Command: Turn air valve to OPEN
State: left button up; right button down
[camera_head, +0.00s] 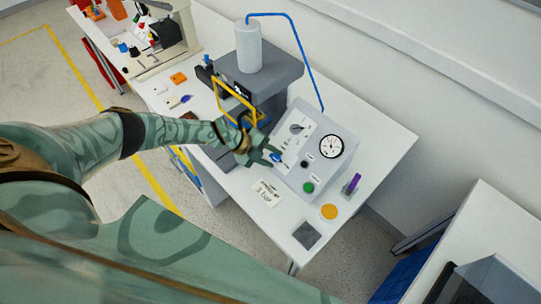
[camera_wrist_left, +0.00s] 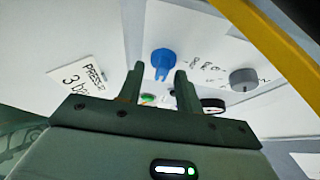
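The blue rotary knob (camera_head: 277,157), which looks like the air valve, sits on the white plate of a grey control box (camera_head: 338,178). In the left wrist view the blue knob (camera_wrist_left: 163,60) shows just beyond and between my fingertips. My left gripper (camera_head: 268,156) is at the box's left side, close to the knob. In the left wrist view its two fingers (camera_wrist_left: 160,72) are apart with nothing held between them. I cannot tell whether they touch the knob. The small labels beside the knob are too blurred to read surely. My right gripper is not in view.
A grey knob (camera_head: 297,128), a round gauge (camera_head: 331,146) and a green button (camera_head: 308,187) share the box. A yellow frame (camera_head: 222,92) stands close to my left wrist. A "3 bar" card (camera_head: 267,193) lies on the white table (camera_head: 385,140).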

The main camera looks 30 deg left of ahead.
pick_arm(q)
jog(key=p+v, duration=0.4)
jog(key=v, duration=1.2)
jog(key=shift+s+a, duration=0.1)
